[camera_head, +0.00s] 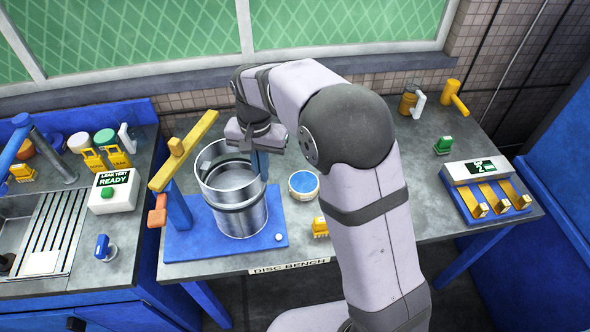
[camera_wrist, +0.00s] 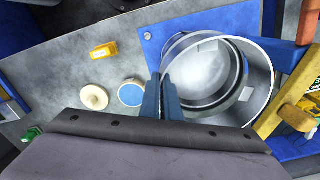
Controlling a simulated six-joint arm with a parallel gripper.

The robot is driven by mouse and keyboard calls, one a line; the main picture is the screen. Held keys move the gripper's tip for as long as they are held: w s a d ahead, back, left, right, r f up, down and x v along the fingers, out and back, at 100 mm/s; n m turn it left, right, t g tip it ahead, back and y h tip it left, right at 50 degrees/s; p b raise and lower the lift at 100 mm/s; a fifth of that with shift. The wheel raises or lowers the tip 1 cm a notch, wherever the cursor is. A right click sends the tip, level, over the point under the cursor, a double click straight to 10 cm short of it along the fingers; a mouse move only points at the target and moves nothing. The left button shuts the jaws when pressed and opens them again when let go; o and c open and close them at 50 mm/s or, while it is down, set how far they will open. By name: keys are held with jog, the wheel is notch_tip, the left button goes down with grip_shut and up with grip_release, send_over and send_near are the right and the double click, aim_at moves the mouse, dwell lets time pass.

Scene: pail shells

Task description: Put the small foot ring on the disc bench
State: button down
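A shiny metal cylindrical shell (camera_head: 240,217) stands upright on a blue board on the disc bench (camera_head: 290,233). In the wrist view the shell (camera_wrist: 262,85) is seen from above, with a darker band inside its rim. I cannot tell whether this band is the small foot ring. My gripper (camera_head: 261,167) points down at the shell's right rim. In the wrist view its two blue fingers (camera_wrist: 161,100) are close together at the shell's rim, with a narrow gap. Whether they hold the rim or a ring is not clear.
A blue-topped round tub (camera_head: 303,184) and a yellow block (camera_head: 320,227) are right of the shell. A yellow-armed blue post (camera_head: 178,208) stands left. A cream round knob (camera_wrist: 94,97) shows in the wrist view. Farther right is a tray with yellow pieces (camera_head: 484,190); bench between is partly clear.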

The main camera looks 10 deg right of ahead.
jog(key=shift+d, duration=0.1)
jog(key=w+d+f+m+b, duration=0.1)
jog(key=w+d+f+b, duration=0.15)
jog(key=d, duration=1.25)
jog(key=s+d+f+m+b, duration=0.25)
jog(key=s+d+m, duration=0.2)
jog(key=d, duration=0.55)
jog(key=s+d+f+m+b, duration=0.1)
jog(key=s+d+f+m, duration=0.25)
jog(key=d+m, duration=0.45)
jog(key=s+d+f+m+b, duration=0.2)
jog(key=s+d+m, duration=0.2)
jog(key=d, duration=0.8)
jog(key=shift+n, duration=0.25)
jog(key=shift+a+f+p, duration=0.15)
jog(key=shift+f+p, duration=1.3)
jog(key=shift+f, duration=3.5)
jog(key=shift+f, duration=0.15)
jog(key=c, duration=2)
grip_release()
jog(key=shift+s, duration=0.1)
